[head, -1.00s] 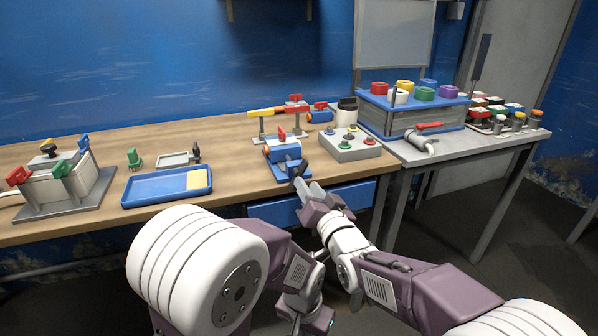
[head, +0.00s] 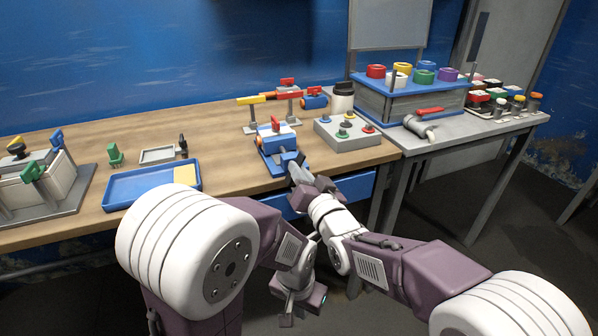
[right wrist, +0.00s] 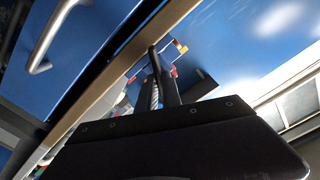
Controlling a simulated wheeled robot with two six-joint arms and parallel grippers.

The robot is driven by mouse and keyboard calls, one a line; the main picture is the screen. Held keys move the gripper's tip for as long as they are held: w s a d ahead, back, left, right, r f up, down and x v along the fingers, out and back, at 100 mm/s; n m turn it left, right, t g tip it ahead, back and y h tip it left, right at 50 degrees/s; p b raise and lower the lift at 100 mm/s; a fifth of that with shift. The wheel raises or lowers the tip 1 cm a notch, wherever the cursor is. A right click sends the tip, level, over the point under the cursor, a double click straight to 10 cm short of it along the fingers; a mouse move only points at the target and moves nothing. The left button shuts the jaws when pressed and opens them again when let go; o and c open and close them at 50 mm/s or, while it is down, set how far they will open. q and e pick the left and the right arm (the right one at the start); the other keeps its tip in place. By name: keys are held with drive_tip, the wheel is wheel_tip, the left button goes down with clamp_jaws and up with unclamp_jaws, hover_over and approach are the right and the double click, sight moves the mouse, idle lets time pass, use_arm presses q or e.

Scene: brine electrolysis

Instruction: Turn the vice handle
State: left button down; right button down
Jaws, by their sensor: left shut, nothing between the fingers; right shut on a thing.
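The blue vice (head: 277,148) stands at the front edge of the wooden bench, with a red piece on top. Its dark handle (head: 299,158) is at the front end, partly hidden by my right gripper. My right gripper (head: 297,170) reaches up to the vice front and is shut on the handle. In the right wrist view, the fingers (right wrist: 166,88) close around a dark bar, with a pale threaded rod (right wrist: 154,96) beside it. My left gripper (head: 287,308) hangs low in front of the bench, shut and empty, away from the vice.
A blue tray (head: 130,195) with a yellow block lies left of the vice. A grey box with coloured knobs (head: 335,141) stands to its right. A blue drawer (head: 352,188) is under the bench edge. A grey table (head: 450,140) at right carries coloured rings and a red-handled tool.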

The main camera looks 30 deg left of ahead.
drive_tip(key=shift+s+a+f+n+b, duration=0.1)
drive_tip(key=shift+n+b, duration=0.9)
drive_tip(key=shift+n, duration=3.6)
drive_tip(key=shift+s+a+n+b, duration=0.1)
drive_tip(key=shift+n+b, duration=0.9)
drive_tip(key=shift+n, duration=3.6)
drive_tip(key=c, duration=1.5)
unclamp_jaws()
